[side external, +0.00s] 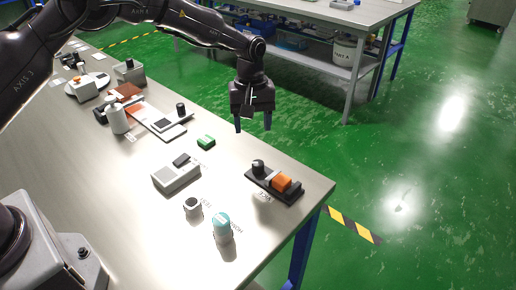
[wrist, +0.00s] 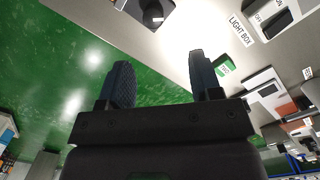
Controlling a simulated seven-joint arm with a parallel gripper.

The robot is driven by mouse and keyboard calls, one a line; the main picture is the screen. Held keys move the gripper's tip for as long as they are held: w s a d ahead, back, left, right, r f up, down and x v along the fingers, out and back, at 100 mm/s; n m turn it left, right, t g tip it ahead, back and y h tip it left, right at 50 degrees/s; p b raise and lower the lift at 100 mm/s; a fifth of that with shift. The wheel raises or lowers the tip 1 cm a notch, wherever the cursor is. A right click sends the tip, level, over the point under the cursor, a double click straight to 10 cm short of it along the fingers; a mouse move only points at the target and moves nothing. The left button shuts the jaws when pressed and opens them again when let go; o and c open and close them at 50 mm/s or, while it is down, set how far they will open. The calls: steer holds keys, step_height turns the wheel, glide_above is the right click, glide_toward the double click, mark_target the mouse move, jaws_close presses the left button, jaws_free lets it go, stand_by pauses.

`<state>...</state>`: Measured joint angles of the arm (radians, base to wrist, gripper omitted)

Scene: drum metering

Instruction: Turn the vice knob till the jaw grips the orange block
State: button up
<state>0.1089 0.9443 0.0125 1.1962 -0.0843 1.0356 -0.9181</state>
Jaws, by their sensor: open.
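The vice (side external: 262,184) is a dark base near the right corner of the table in the side view, labelled VICE. Its black knob (side external: 258,166) stands at its left end. The orange block (side external: 281,182) sits on the vice towards its right end. I cannot tell whether the jaw touches the block. My gripper (side external: 253,127) is open and empty, pointing down, above and behind the vice and clear of it. In the wrist view its two fingers (wrist: 160,62) are spread apart with nothing between them. A dark object at the top edge of that view is cut off, and I cannot tell what it is.
A green block (side external: 206,142), a grey box (side external: 176,173) with a black top, a small dark-topped round piece (side external: 193,206) and a teal-topped cylinder (side external: 222,228) stand left of the vice. A white bottle (side external: 117,116) is farther left. The table edge runs close behind the vice.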

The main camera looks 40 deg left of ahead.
mark_target(258, 163)
steer(key=f+m, duration=0.3)
steer(key=f, duration=0.1)
steer(key=d+f+m, duration=0.1)
steer(key=f+m, duration=0.6)
steer(key=f, duration=0.1)
steer(key=shift+w+d+f+y, duration=0.15)
steer(key=shift+d+f+y, duration=0.05)
steer(key=shift+y, duration=0.1)
steer(key=shift+m, duration=0.3)
steer(key=c, duration=0.9)
